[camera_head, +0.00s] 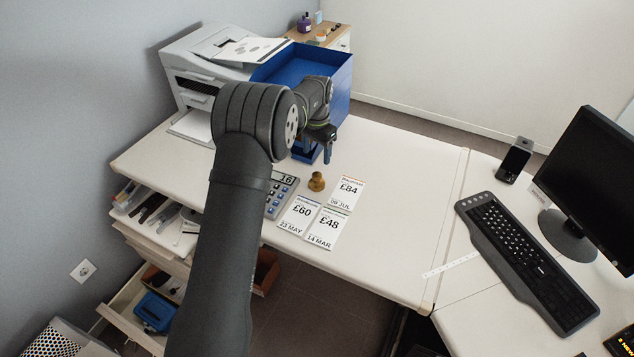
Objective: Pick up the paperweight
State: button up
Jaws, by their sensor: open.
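A small brass-coloured knob-shaped object, which looks like the paperweight (317,181), stands upright on the white desk. It is between the calculator and the price cards. My gripper (327,155) is above the desk, a little behind and to the right of the paperweight in the picture. It points down, is open and does not touch the paperweight. My forearm hides part of the desk to the left.
Several price cards (325,222) lie right beside the paperweight, and a calculator (280,192) lies to its left. A blue object (305,153) stands behind, near a large blue tray (338,88) and a printer (205,70).

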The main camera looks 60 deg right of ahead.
aim_at(317, 174)
notch_tip(317, 174, down, 11)
jog(key=shift+s+f, duration=0.1)
grip_shut()
dwell(0.6)
